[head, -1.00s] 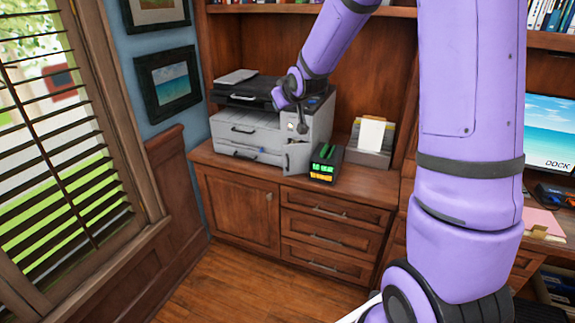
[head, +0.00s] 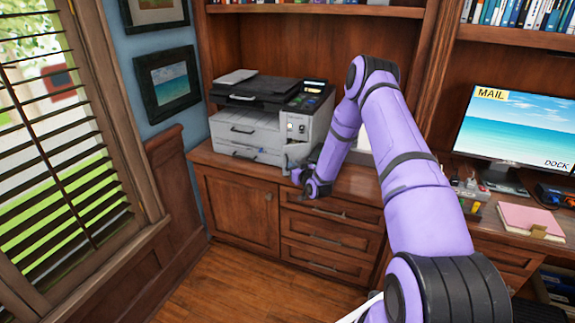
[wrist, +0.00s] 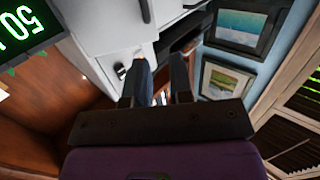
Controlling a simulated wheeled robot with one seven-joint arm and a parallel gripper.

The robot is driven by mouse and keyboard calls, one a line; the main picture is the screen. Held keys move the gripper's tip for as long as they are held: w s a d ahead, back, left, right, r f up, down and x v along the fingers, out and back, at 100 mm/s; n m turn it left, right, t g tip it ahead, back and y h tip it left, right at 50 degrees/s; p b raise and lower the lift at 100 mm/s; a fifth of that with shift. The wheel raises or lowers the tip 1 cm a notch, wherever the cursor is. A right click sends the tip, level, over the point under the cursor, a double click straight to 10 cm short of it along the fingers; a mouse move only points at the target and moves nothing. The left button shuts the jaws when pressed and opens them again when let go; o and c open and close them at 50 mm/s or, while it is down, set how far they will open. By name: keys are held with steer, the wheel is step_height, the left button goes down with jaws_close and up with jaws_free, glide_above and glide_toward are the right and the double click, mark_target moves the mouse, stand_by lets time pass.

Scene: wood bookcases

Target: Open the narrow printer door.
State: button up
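The white and grey printer (head: 250,128) stands on the wooden cabinet in the head view. Its narrow right front section (head: 298,128) carries small controls, and my gripper covers its lower part. My gripper (head: 297,172) is low at the printer's lower right front corner. In the wrist view the printer (wrist: 105,28) fills the upper middle, and a small dark latch-like part (wrist: 120,71) shows just left of the fingers. My gripper (wrist: 160,60) has its two fingers apart, with a gap between them. I cannot tell whether a finger touches the narrow door or how far that door stands open.
Cabinet drawers (head: 325,222) lie below. A monitor (head: 515,125) and pink folder (head: 530,220) are at right. The wall with pictures (head: 168,83) is left.

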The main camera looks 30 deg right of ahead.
step_height(320, 180, down, 5)
steer(key=s+d+t, duration=0.1)
steer(key=shift+m+h, duration=0.4)
steer(key=w, duration=0.6)
steer(key=w+d, duration=0.1)
steer(key=w, duration=0.3)
steer(key=shift+w+r, duration=0.1)
steer(key=shift+r, duration=0.15)
jaws_close()
